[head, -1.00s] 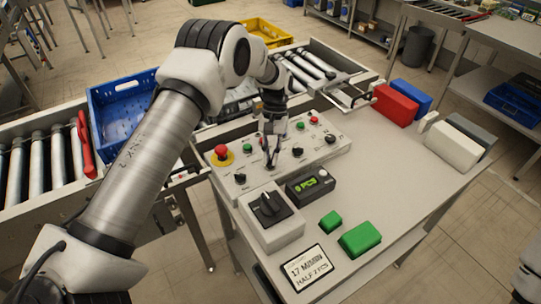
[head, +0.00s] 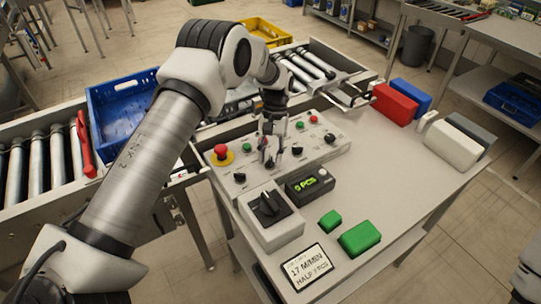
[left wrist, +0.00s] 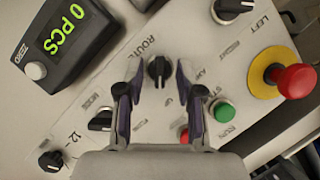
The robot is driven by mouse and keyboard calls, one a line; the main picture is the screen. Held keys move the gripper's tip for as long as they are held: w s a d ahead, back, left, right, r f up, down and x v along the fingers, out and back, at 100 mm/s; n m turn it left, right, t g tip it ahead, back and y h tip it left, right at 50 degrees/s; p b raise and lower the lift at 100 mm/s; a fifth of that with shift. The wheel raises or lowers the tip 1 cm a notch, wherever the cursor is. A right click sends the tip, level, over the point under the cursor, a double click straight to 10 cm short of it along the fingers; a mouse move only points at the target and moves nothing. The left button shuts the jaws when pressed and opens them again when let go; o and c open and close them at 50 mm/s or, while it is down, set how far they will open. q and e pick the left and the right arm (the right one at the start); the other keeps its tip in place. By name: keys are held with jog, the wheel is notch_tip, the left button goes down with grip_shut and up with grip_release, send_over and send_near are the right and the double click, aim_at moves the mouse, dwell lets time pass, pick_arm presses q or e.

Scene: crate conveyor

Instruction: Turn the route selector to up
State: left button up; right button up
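The route selector is a black rotary knob (left wrist: 159,69) beside the word ROUTE on the light grey control panel (left wrist: 215,75). Its grip bar runs roughly up and down in the left wrist view; I cannot tell its setting for certain. My left gripper (left wrist: 159,70) is open, with one dark finger on each side of the knob and visible gaps between. In the head view my left gripper (head: 271,160) points down at the panel's middle, and its fingers partly hide the knob. My right gripper is not in view.
Close by on the panel are a red emergency button (left wrist: 295,80), a green button (left wrist: 223,111) and other black knobs (left wrist: 101,120). A counter display (head: 310,184) and a box with a large black switch (head: 268,206) stand in front. Green blocks (head: 360,238) lie on the table.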

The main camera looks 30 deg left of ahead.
pick_arm(q)
jog(key=v, duration=1.2)
